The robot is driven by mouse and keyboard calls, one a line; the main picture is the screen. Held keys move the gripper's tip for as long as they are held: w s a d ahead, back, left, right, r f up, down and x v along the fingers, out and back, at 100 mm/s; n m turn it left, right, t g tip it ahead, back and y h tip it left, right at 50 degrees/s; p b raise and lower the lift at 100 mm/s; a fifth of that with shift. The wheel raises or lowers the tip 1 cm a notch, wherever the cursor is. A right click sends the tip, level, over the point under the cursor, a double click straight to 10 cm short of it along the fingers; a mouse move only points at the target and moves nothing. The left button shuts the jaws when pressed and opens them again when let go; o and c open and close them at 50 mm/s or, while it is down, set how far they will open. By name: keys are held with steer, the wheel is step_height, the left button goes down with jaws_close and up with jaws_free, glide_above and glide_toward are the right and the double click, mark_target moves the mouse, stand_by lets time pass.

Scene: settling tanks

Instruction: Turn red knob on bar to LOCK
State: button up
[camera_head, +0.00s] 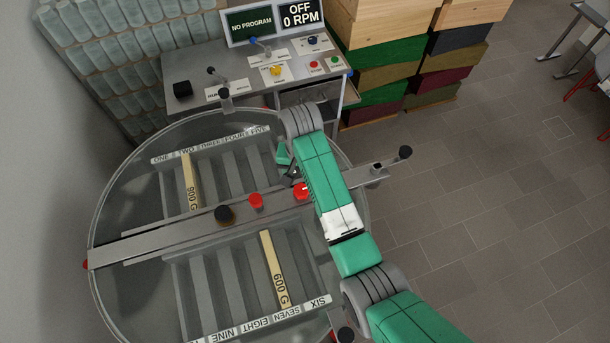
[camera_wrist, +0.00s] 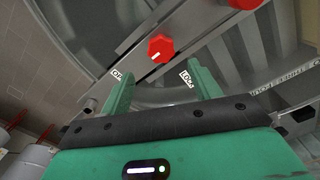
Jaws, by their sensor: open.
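The red knob (camera_head: 302,191) sits on the grey bar (camera_head: 165,236) across the round tank, near the bar's right part. In the wrist view the red knob (camera_wrist: 160,48) is just beyond the fingertips, with a white mark pointing down-left, roughly toward a partly hidden label starting "O" (camera_wrist: 117,75). The LOCK label (camera_wrist: 187,79) is to the lower right of the knob. My gripper (camera_head: 288,162) is open and empty beside the bar in the head view. In the wrist view its green fingers (camera_wrist: 160,78) stand apart, with the knob centred ahead between them, not held.
A second red knob (camera_head: 256,200) and a dark knob (camera_head: 225,214) sit farther left on the bar. A control desk (camera_head: 200,62) stands behind.

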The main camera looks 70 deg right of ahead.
mark_target(301, 190)
steer(key=shift+a+f, duration=0.15)
steer(key=shift+f, duration=0.15)
step_height(301, 190, down, 7)
steer(key=shift+f, duration=0.1)
steer(key=shift+c, duration=0.2)
steer(key=c, duration=0.9)
